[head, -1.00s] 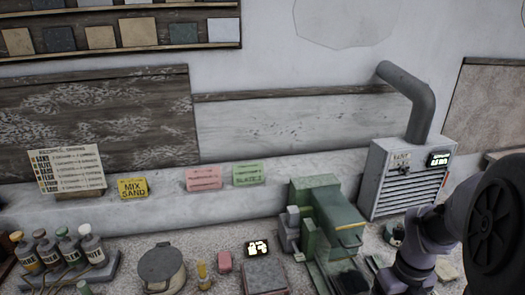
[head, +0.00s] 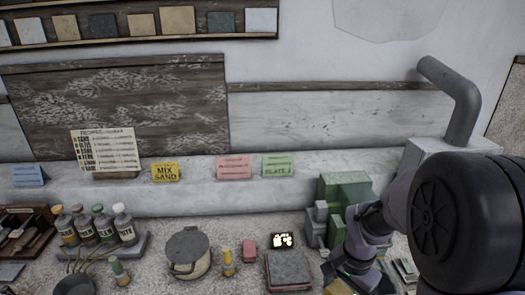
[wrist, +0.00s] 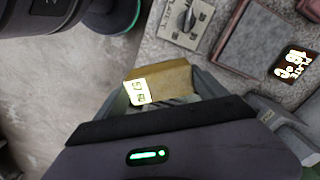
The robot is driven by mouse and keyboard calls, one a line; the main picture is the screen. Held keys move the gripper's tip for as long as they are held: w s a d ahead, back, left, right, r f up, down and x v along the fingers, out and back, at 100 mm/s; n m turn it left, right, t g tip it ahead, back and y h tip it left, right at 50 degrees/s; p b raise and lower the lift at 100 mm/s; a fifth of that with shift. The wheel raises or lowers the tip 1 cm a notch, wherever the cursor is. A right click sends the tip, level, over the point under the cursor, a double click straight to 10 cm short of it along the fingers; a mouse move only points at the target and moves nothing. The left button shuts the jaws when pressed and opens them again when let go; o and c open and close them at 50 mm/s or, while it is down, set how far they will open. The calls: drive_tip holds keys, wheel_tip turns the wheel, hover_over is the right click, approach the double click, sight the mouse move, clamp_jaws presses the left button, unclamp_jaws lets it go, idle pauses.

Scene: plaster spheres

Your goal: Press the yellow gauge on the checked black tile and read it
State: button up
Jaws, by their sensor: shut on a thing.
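In the wrist view my gripper (wrist: 172,95) is shut on a yellow block-shaped gauge (wrist: 172,77). A small lit display (wrist: 138,92) with dark digits is on its left end; the digits are too small to read surely. In the head view my arm covers the lower right, and my gripper cannot be made out clearly there. I cannot make out a checked black tile in either view.
A grey slab in a reddish frame (head: 288,268) lies on the bench beside a lit black display (head: 282,241). A lidded pot (head: 188,252), a pink block (head: 249,250) and bottles (head: 122,225) stand left. A green machine (head: 345,190) stands behind my arm.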

drive_tip(key=a+n, duration=0.1)
drive_tip(key=n, duration=0.2)
drive_tip(key=a+f+n, duration=0.1)
drive_tip(key=a+n, duration=0.1)
drive_tip(key=w+a+n, duration=0.1)
drive_tip(key=a+n, duration=0.1)
drive_tip(key=n, duration=0.1)
drive_tip(key=shift+w+a+f+n, duration=0.1)
drive_tip(key=shift+a+f+n, duration=0.1)
drive_tip(key=shift+f+n, duration=0.1)
drive_tip(key=shift+a+f+n, duration=0.1)
drive_tip(key=shift+a+n, duration=0.45)
drive_tip(key=shift+n, duration=0.35)
